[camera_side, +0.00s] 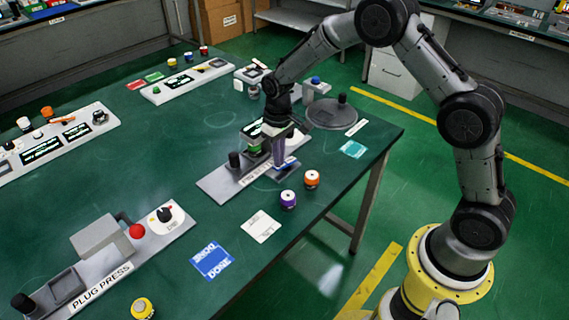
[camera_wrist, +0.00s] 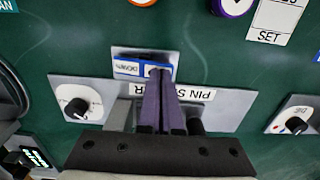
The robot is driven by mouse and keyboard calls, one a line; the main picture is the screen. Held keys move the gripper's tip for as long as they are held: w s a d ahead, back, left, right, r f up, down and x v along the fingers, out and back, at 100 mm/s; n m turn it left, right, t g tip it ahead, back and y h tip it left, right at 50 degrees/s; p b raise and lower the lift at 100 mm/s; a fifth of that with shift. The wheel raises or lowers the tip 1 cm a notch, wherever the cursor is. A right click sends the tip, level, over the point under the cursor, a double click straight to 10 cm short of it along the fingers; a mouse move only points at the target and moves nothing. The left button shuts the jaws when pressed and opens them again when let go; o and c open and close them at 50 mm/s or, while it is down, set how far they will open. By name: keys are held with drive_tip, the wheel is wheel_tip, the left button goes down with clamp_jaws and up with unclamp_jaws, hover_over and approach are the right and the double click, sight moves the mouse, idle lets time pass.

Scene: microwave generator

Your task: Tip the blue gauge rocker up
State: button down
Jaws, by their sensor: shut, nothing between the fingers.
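The blue rocker (camera_wrist: 128,68) sits on a small grey plate at the edge of a grey station in the wrist view. A white label that seems to read "DOWN" shows on its left part. In the side view the rocker (camera_side: 291,163) is a small blue patch just right of my fingertips. My gripper (camera_wrist: 159,74) is shut and empty, its purple fingers pointing at the rocker. The fingertips overlap the rocker's right part in the wrist view and hide some of it. I cannot tell whether they touch it. In the side view my gripper (camera_side: 279,167) is low over the station.
The station (camera_side: 222,184) carries a dark post (camera_side: 234,160) and a black knob (camera_wrist: 76,107). A round grey disc (camera_side: 325,117) lies behind.

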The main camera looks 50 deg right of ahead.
drive_tip(key=shift+f, duration=0.5)
drive_tip(key=shift+r, duration=3.6)
drive_tip(key=shift+r, duration=0.1)
drive_tip(key=s+r+t, duration=0.2)
drive_tip(key=s+r, duration=0.3)
drive_tip(key=r, duration=0.5)
drive_tip(key=s+r+t, duration=0.2)
drive_tip(key=s+r, duration=0.4)
drive_tip(key=r, duration=0.4)
drive_tip(key=s+r+t, duration=0.2)
drive_tip(key=s, duration=0.8)
drive_tip(key=s+f, duration=0.6)
drive_tip(key=s, duration=0.3)
drive_tip(key=shift+s+d, duration=0.15)
drive_tip(key=shift+s, duration=0.15)
